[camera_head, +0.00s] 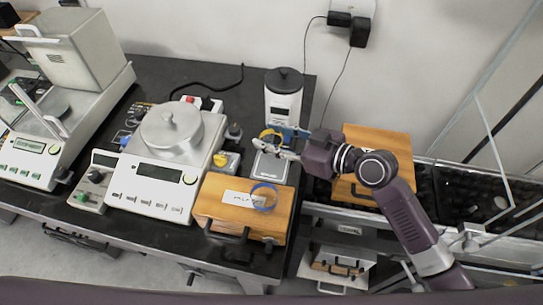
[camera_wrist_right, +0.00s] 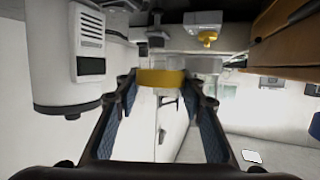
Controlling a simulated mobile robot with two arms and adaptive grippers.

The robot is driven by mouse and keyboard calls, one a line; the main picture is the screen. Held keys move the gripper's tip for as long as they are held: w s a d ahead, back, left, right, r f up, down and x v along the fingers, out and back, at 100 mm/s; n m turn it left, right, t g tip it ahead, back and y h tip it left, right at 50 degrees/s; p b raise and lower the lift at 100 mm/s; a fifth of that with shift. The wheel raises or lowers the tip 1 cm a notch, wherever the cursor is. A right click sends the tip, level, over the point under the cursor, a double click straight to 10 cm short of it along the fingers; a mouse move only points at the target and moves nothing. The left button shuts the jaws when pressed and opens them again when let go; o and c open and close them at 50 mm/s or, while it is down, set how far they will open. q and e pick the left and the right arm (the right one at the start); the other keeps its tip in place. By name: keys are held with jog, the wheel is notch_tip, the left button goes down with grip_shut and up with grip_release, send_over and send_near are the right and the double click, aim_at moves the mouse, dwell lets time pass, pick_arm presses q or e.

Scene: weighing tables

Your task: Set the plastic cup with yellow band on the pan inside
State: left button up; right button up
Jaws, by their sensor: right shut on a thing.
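The plastic cup with yellow band (camera_wrist_right: 161,78) is between the fingers of my right gripper (camera_head: 278,143). In the head view its yellow band (camera_head: 267,135) shows at the fingertips, over or just behind a small grey scale (camera_head: 270,167); the clear cup wall is hard to make out. My right gripper is shut on this cup. A balance (camera_head: 157,175) in the middle has a round pan area under a grey domed piece with a knob (camera_head: 172,122). Another balance (camera_head: 30,150) at the far left has a pan (camera_head: 53,106) behind its display. My left gripper is not in view.
A wooden case (camera_head: 225,202) at the table's front right bears a paper label and a blue-banded clear cup (camera_head: 264,199). A white canister (camera_head: 284,98) stands behind my gripper. A small device with a yellow knob (camera_head: 224,161) sits beside the middle balance. Another wooden case (camera_head: 375,140) is right.

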notch_tip(320, 180, down, 8)
jog(key=shift+f+b, duration=0.15)
jog(key=shift+b, duration=0.25)
jog(key=shift+f+b, duration=0.25)
jog(key=shift+b, duration=0.15)
jog(key=o, duration=0.9)
jog(key=shift+r, duration=0.15)
